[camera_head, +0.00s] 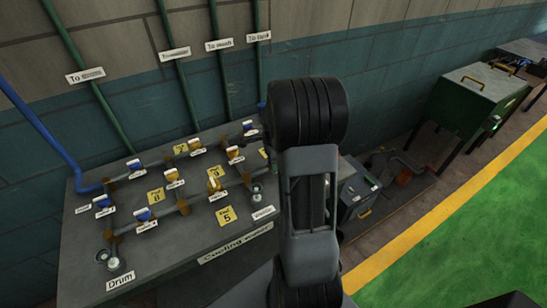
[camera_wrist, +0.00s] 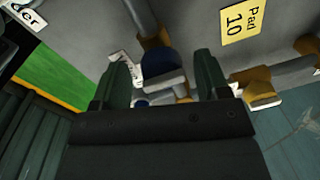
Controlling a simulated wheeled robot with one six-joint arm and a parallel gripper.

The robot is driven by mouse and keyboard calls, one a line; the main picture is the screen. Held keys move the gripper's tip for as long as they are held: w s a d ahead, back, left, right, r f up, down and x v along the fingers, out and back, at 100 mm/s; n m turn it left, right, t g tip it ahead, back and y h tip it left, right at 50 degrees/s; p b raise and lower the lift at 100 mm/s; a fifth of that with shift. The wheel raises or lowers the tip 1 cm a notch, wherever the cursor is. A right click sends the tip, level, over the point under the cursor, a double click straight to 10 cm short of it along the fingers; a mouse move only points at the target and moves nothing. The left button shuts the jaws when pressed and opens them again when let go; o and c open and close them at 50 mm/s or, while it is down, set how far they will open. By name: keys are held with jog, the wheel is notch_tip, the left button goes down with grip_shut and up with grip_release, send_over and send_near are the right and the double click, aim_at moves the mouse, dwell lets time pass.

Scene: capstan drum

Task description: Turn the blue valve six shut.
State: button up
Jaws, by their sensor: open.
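In the wrist view a blue valve handle (camera_wrist: 157,62) with a pale grey end sits between the two dark fingers of my gripper (camera_wrist: 162,62), on a brown fitting and grey pipe. The fingers stand apart, one on each side; I cannot tell whether they touch it. A label beside it is partly hidden by the left finger, so its number cannot be read. Another blue piece shows lower, behind the gripper. In the head view my arm hides my gripper. The grey panel (camera_head: 190,262) carries several blue and yellow valves, including a blue one (camera_head: 143,214); valve six cannot be picked out by its label.
A yellow valve (camera_wrist: 258,88) is close to the right finger. A yellow Pad 10 tag (camera_wrist: 240,22) lies flat on the panel. A blue pipe (camera_head: 45,135) and green pipes (camera_head: 180,80) run down the wall. A green box (camera_head: 475,100) stands at the right.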

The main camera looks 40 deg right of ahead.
notch_tip(320, 180, up, 14)
jog(key=s, duration=0.1)
jog(key=shift+a, duration=0.2)
dwell(0.4)
jog(key=shift+f, duration=0.1)
dwell(0.4)
